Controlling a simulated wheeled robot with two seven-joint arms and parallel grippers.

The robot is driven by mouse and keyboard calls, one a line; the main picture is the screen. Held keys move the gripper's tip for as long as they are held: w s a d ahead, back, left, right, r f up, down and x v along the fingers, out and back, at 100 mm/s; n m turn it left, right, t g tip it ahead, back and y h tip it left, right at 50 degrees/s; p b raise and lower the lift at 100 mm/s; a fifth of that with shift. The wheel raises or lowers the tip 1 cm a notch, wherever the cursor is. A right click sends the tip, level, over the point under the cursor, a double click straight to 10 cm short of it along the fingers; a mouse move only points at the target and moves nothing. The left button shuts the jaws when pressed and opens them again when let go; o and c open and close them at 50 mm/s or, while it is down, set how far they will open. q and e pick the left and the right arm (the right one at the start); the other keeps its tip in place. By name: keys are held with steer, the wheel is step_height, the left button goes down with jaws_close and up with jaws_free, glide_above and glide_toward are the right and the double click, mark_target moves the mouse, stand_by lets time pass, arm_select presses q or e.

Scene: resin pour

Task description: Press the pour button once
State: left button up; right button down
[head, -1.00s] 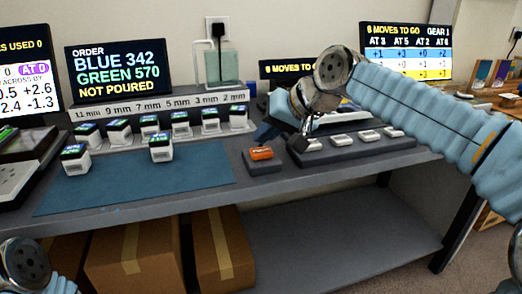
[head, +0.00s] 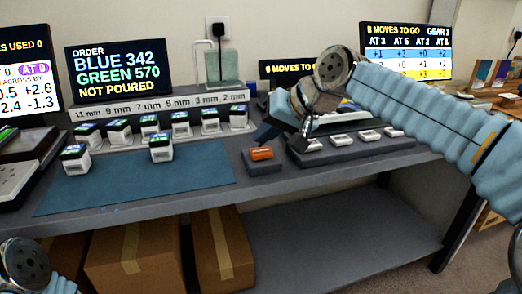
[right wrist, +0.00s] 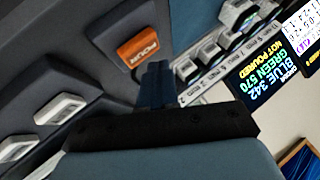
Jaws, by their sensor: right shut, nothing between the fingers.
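The pour button (head: 261,153) is an orange block on a dark base near the front of the bench, right of the blue mat. In the right wrist view the orange button (right wrist: 138,48), lettered POUR, lies just beyond and left of the fingertips. My right gripper (head: 263,136) is shut and empty, its fingers behind and slightly above the button in the head view. The fingers also show in the right wrist view (right wrist: 155,72); I see no contact with the button. The order screen (head: 118,72) reads BLUE 342, GREEN 570, NOT POURED. My left gripper is out of view.
A dark panel with several pale buttons (head: 341,140) stands right of the pour button. Several small labelled blocks (head: 162,147) stand on and behind the blue mat (head: 130,190), before a millimetre-marked rack (head: 160,103). The mat's front is clear.

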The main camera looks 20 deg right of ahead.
mark_target(265, 151)
steer(key=shift+f, duration=0.1)
steer(key=shift+f+b, duration=0.3)
steer(key=shift+f, duration=0.05)
steer(key=shift+f+b, duration=0.35)
steer(key=shift+f, duration=0.1)
stand_by(0.6)
steer(key=shift+r, duration=0.15)
steer(key=shift+r+p, duration=0.75)
steer(key=shift+p, duration=0.1)
step_height(265, 151, up, 5)
steer(key=p, duration=0.4)
steer(key=shift+p, duration=0.35)
